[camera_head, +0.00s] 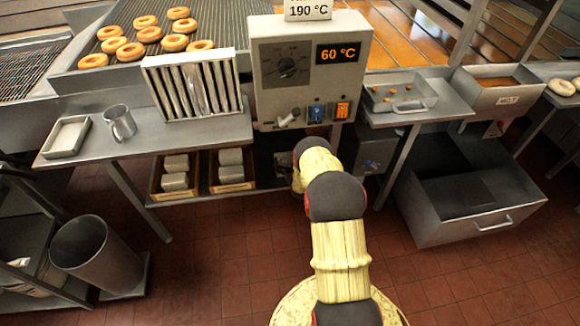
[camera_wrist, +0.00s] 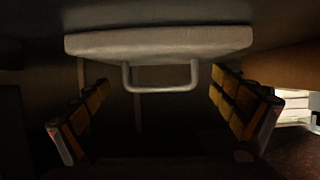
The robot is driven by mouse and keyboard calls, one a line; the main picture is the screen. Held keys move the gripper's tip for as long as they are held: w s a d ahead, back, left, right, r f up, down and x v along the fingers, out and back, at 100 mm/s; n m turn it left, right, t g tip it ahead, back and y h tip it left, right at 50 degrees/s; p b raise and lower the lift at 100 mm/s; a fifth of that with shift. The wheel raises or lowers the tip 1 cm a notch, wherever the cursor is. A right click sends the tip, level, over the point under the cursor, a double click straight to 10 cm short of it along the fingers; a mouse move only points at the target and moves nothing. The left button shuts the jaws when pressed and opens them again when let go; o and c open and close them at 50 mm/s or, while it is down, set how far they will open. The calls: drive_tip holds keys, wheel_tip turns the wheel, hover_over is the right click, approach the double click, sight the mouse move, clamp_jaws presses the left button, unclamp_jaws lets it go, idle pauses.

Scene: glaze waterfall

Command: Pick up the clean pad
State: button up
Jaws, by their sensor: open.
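A pale, flat pad-like block (camera_wrist: 160,42) with a grey loop handle spans the upper middle of the wrist view. I take it to be the clean pad. The handle (camera_wrist: 160,88) points toward my gripper (camera_wrist: 158,125). My gripper is open, one finger at each side of the picture, with the handle between and ahead of them. I see no finger contact. In the head view my arm reaches under the bench below the control box, and the gripper and this pad are hidden there.
The bench (camera_head: 200,135) and the control box (camera_head: 310,70) stand above my reach. Left of my arm, two wooden crates (camera_head: 213,189) hold pale blocks on the low shelf. A steel drawer (camera_head: 470,225) stands open at right. A bin (camera_head: 95,258) stands at left.

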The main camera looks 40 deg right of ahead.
drive_tip(key=shift+w, duration=0.1)
drive_tip(key=shift+c, duration=0.3)
drive_tip(key=shift+c, duration=1.1)
drive_tip(key=c, duration=1)
drive_tip(key=shift+c, duration=0.3)
drive_tip(key=shift+r, duration=0.1)
